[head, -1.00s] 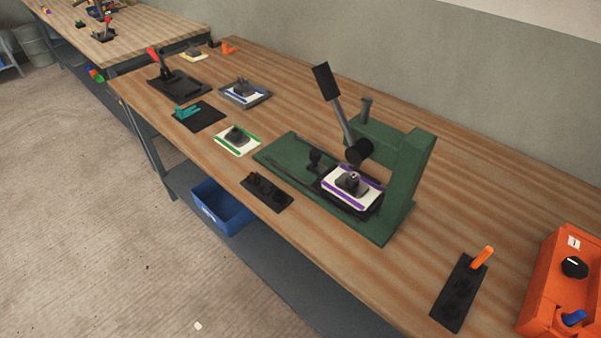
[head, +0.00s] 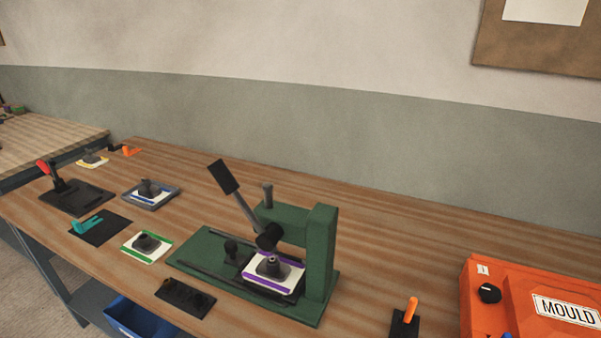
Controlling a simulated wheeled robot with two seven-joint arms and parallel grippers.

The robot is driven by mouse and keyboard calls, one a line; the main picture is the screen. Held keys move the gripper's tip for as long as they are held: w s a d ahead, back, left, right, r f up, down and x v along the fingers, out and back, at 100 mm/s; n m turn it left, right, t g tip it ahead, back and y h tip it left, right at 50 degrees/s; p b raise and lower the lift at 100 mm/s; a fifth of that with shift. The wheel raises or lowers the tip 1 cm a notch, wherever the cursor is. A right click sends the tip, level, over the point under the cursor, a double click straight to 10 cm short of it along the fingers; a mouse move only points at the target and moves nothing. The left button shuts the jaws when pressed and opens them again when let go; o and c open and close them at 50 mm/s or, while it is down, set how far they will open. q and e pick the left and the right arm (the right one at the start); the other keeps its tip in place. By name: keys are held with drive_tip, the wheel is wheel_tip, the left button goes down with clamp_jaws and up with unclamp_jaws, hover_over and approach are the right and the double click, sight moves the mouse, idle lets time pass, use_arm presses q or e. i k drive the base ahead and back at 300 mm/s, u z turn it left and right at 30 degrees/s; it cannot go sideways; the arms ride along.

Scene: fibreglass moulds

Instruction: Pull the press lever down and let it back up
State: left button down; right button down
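The green press (head: 320,250) stands on the wooden bench. Its lever (head: 238,200) is raised, tilted up to the left, with a black grip (head: 223,177) at its end and a dark pivot hub (head: 269,237) at its base. A white plate with purple edges (head: 290,276) carries a dark mould piece (head: 273,265) and sits on the press base under the arm. Neither of my grippers shows in the head view.
An orange box marked MOULD (head: 545,270) stands to the right. A green-edged plate (head: 147,246), a blue-edged tray (head: 152,194), a black mat with a teal piece (head: 100,228) and a red-handled clamp (head: 75,197) lie left of the press. A blue bin (head: 140,320) is below the bench.

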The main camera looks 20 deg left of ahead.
sight(269, 237)
drive_tip(key=z, duration=1.55)
drive_tip(key=k, duration=0.65)
drive_tip(key=u, duration=0.85)
